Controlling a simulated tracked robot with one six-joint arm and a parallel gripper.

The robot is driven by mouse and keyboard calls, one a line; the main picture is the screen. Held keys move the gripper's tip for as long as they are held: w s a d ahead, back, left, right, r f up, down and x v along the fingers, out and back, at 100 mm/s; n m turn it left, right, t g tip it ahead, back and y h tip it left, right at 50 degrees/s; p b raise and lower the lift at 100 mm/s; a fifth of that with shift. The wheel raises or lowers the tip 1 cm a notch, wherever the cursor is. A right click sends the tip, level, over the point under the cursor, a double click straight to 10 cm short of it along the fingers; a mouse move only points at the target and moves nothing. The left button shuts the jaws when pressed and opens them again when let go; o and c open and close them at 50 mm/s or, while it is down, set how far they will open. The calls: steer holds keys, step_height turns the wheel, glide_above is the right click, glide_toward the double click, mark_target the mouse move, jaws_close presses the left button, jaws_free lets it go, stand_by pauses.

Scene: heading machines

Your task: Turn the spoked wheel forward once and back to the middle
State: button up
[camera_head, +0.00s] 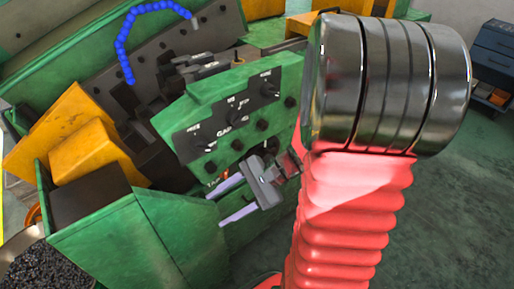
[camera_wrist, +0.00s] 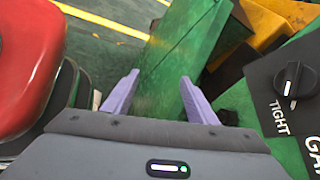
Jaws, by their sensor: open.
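I cannot make out a spoked wheel for certain in either view. A small orange curved part (camera_head: 33,214) shows at the far left of the head view, mostly hidden behind the green machine, and I cannot tell what it is. My gripper (camera_head: 216,210) is open and empty, its two lilac fingers pointing left in front of the green machine (camera_head: 130,240). In the wrist view my gripper (camera_wrist: 159,78) has its fingers spread, with a green machine surface beyond them and nothing between them.
A green control panel with black knobs (camera_head: 235,115) stands close above my gripper. Yellow blocks (camera_head: 90,150) and a blue beaded hose (camera_head: 125,45) are on the machine. A bowl of dark pieces (camera_head: 45,265) sits at lower left. Green floor (camera_head: 455,190) is open at right.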

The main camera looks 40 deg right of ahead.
steer(key=w+d+f+m+t, duration=0.2)
steer(key=d+m+t, duration=0.3)
steer(key=d+m, duration=0.15)
steer(key=m+t+h, duration=0.9)
steer(key=m+h, duration=0.1)
steer(key=m, duration=0.5)
glide_toward(266, 158)
steer(key=s+d+f, duration=0.1)
steer(key=s+f, duration=0.1)
steer(key=s, duration=0.4)
steer(key=shift+s+d+r, duration=0.1)
steer(key=shift+d+r, duration=0.1)
steer(key=w, duration=1.4)
steer(key=shift+a, duration=0.2)
steer(key=shift+c, duration=0.4)
